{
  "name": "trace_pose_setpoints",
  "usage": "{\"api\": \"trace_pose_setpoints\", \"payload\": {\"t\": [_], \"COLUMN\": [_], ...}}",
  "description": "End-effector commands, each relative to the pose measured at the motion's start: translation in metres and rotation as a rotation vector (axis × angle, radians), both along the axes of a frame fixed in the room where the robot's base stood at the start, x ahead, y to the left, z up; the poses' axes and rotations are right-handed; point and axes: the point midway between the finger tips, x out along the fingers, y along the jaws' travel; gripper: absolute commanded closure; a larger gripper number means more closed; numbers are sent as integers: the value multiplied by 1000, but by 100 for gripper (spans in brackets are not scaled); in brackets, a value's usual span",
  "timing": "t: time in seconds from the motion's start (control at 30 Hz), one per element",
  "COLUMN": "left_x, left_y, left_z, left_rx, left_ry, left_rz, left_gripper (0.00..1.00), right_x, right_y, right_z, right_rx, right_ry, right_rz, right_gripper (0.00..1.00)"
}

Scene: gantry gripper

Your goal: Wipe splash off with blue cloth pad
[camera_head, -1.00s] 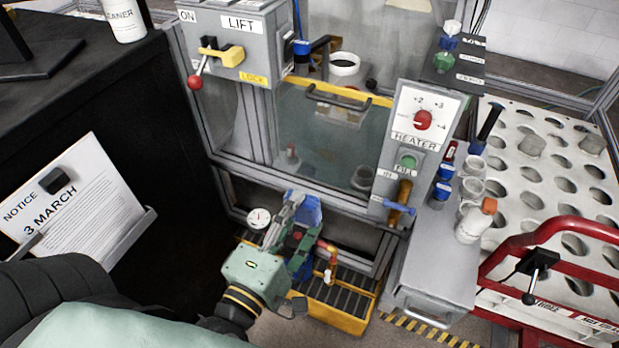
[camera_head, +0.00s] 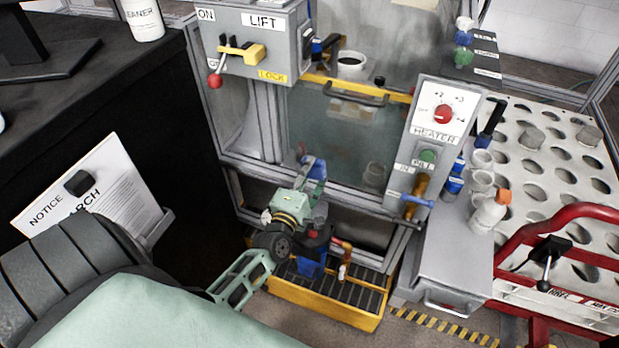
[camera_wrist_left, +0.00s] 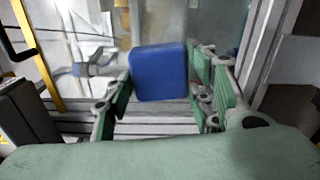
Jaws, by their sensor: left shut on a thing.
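My left gripper (camera_head: 309,183) is shut on the blue cloth pad (camera_head: 315,167), which stands up from its fingertips. The pad is in front of the lower edge of the clear window panel (camera_head: 330,130); I cannot tell whether it touches it. In the left wrist view the pad (camera_wrist_left: 158,73) shows as a blue block between the green fingers, with a blurred panel behind it. I cannot clearly make out the splash in either view. My right gripper is not in view.
A yellow drain tray (camera_head: 320,309) lies below. The heater box (camera_head: 437,125) with its blue-handled valve (camera_head: 416,200) stands right of the window. A yellow bar (camera_head: 395,95) with a handle crosses the window top. The lift box (camera_head: 250,40) with a red-knobbed lever is upper left.

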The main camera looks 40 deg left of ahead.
Motion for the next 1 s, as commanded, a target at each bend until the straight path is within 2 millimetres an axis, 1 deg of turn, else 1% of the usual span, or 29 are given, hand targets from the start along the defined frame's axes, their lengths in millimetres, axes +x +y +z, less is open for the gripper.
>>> {"api": "trace_pose_setpoints", "payload": {"t": [0.03,0.17,0.27,0.4,0.63,1.0], "left_x": [6,20,30,40,48,48], "left_y": [1,4,7,9,11,11], "left_z": [0,0,0,0,1,1], "left_rx": [0,1,1,1,1,1], "left_ry": [-4,-3,-4,-2,-1,-1], "left_rz": [1,0,0,0,-1,-1], "left_gripper": [76,76,76,76,76,76], "right_x": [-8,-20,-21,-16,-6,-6], "right_y": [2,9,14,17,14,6], "right_z": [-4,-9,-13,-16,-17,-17], "right_rx": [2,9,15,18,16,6], "right_ry": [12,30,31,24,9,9], "right_rz": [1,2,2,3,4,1], "right_gripper": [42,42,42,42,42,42]}}
